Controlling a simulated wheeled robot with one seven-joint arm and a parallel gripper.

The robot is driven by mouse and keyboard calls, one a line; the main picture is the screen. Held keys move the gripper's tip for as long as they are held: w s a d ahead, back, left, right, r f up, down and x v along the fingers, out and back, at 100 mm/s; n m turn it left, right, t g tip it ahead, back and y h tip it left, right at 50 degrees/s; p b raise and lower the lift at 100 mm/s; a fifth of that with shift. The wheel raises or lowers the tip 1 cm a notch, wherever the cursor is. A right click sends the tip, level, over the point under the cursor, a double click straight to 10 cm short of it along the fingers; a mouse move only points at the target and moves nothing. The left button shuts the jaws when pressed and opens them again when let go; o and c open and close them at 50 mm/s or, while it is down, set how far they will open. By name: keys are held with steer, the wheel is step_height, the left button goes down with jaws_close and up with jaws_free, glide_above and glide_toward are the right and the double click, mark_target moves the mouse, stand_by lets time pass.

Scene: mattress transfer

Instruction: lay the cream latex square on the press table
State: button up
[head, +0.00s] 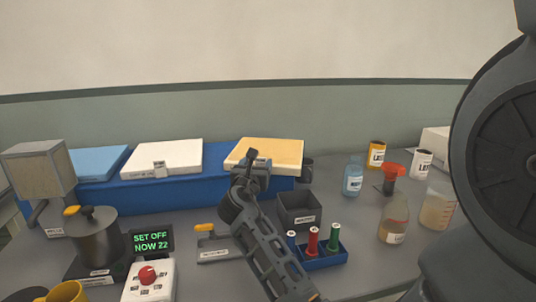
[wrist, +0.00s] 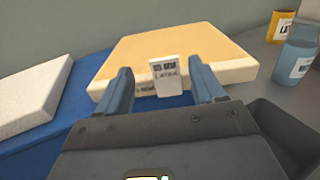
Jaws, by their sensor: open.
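The cream latex square (head: 275,152) lies flat on the right part of a long blue stand (head: 215,198), and it also shows in the wrist view (wrist: 170,50). A small white tag (wrist: 166,88) reading LATEX is at its front edge. My gripper (head: 250,160) is at that front edge. In the wrist view its two open fingers (wrist: 162,82) stand either side of the tag, with gaps between. I cannot tell whether the fingers overlap the square's edge. No surface is clearly recognisable as the press table.
A white square (head: 162,159) and a blue square (head: 98,161) lie left on the stand. A dark bin (head: 300,211), a blue rack of spools (head: 320,258) and bottles (head: 353,177) stand to the right. A grey pot (head: 95,240) and display (head: 152,240) are front left.

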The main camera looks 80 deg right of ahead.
mark_target(260, 159)
steer(key=shift+d+p, duration=0.35)
steer(key=shift+d, duration=2.35)
steer(key=shift+c, duration=0.5)
steer(key=c, duration=1.1)
